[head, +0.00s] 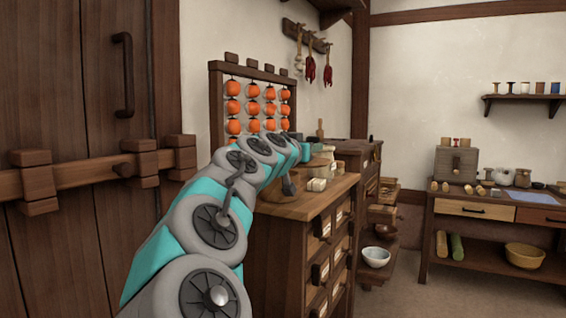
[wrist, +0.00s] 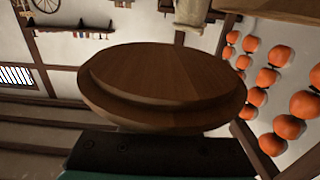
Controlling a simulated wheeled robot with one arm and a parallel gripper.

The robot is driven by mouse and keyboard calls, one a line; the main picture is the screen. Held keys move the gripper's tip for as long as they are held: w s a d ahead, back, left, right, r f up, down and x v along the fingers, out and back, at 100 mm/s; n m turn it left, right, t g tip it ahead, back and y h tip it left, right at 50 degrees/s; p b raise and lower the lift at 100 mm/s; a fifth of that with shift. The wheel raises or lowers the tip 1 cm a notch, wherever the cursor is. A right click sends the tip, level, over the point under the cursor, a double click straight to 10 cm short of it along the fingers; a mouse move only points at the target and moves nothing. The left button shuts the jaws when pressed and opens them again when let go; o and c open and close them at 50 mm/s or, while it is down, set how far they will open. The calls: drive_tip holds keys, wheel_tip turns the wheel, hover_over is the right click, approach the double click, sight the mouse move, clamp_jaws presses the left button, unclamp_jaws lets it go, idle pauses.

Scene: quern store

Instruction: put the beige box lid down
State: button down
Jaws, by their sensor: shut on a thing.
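My gripper (head: 306,152) is at the far end of my outstretched arm, above the wooden drawer cabinet; it is small and partly hidden in the head view. In the wrist view a round, dark brown wooden lid (wrist: 165,85) with a stepped rim fills the middle, close against the dark gripper body (wrist: 150,153). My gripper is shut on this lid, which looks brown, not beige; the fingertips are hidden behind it. A pale beige container (wrist: 192,12) shows at the top of the wrist view, partly cut off.
The drawer cabinet (head: 300,207) top holds a brown pot (head: 290,184) and small pale blocks (head: 317,184). A rack of orange balls (head: 254,98) stands behind my arm. Stepped shelves with a white bowl (head: 376,257) stand right of the cabinet. Floor between cabinet and workbench (head: 490,208) is clear.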

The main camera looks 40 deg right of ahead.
drive_tip(key=w+f+p, duration=0.1)
drive_tip(key=w, duration=0.9)
drive_tip(key=shift+w+d, duration=0.2)
drive_tip(key=shift+d, duration=0.2)
drive_tip(key=shift+w+p, duration=0.1)
drive_tip(key=shift+p, duration=0.2)
drive_tip(key=f, duration=0.1)
drive_tip(key=w+f, duration=0.1)
drive_tip(key=f, duration=0.1)
drive_tip(key=shift+d+f, duration=0.1)
drive_tip(key=shift+f, duration=0.1)
drive_tip(key=shift+f+b, duration=0.25)
drive_tip(key=shift+b, duration=0.1)
drive_tip(key=c, duration=0.7)
unclamp_jaws()
drive_tip(key=shift+r, duration=0.1)
drive_tip(key=shift+r+p, duration=0.25)
drive_tip(key=shift+p, duration=0.65)
